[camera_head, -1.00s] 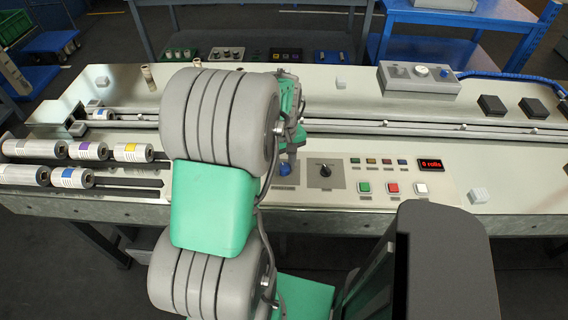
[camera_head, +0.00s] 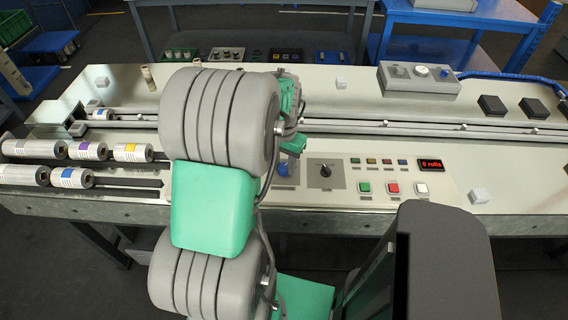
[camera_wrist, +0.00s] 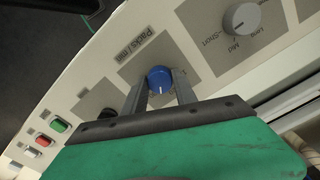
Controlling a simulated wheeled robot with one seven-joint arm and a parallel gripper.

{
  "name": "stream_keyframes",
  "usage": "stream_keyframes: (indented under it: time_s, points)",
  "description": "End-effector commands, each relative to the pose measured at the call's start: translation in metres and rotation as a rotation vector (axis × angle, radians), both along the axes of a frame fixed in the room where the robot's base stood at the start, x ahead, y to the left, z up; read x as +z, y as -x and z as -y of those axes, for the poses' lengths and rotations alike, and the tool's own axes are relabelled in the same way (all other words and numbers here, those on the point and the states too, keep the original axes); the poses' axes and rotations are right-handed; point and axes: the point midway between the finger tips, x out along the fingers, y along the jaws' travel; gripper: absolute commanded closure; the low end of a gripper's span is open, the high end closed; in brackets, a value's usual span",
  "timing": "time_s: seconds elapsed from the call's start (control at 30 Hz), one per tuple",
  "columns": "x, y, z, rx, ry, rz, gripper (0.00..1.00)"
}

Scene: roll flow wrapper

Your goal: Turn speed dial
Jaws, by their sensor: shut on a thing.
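The blue dial (camera_wrist: 159,77), labelled "Packs/min", sits on a grey plate on the panel. It has a white pointer mark. My gripper (camera_wrist: 161,88) has one finger on each side of the dial and is shut on it. In the head view the blue dial (camera_head: 283,169) shows just right of my arm. The fingertips are largely hidden there by my arm and wrist.
A grey knob (camera_wrist: 242,18) on a "Short/Mid/Long" scale stands at the dial's right in the wrist view. A black knob (camera_head: 325,170), green button (camera_head: 364,187), red button (camera_head: 393,188) and white button (camera_head: 422,188) lie right of it in the head view. The display (camera_head: 431,163) reads "0 rolls".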

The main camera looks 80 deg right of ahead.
Motion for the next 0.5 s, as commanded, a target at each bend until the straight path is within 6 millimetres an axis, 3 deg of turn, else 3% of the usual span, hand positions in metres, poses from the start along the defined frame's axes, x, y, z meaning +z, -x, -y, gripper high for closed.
stream_keyframes:
  time_s: [0.5]
  points:
    - [0.0007,-0.0003,0.0005,-0.388,0.001,0.001,1.00]
